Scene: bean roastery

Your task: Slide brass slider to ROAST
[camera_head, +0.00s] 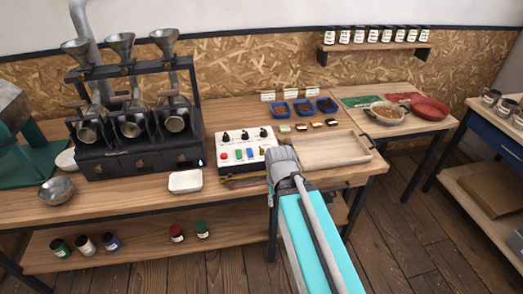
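A white control box (229,166) stands on the bench in the middle, with black knobs along its back and small red, green, blue and yellow controls in front. A brass-coloured strip (236,181) lies along the box's front edge; its right part is hidden behind my arm. I cannot make out the slider's knob or a ROAST label at this size. My gripper (281,163) is at the grey end of my arm, just right of the box's front right corner. Its fingers are hidden, so neither their opening nor any contact shows.
A black roaster (140,160) with funnels stands left of the box. A white dish (185,181) sits in front of it. A wooden tray (330,156) lies right of my gripper, with small labelled blocks and blue bins (303,108) behind. The bench's front edge runs below.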

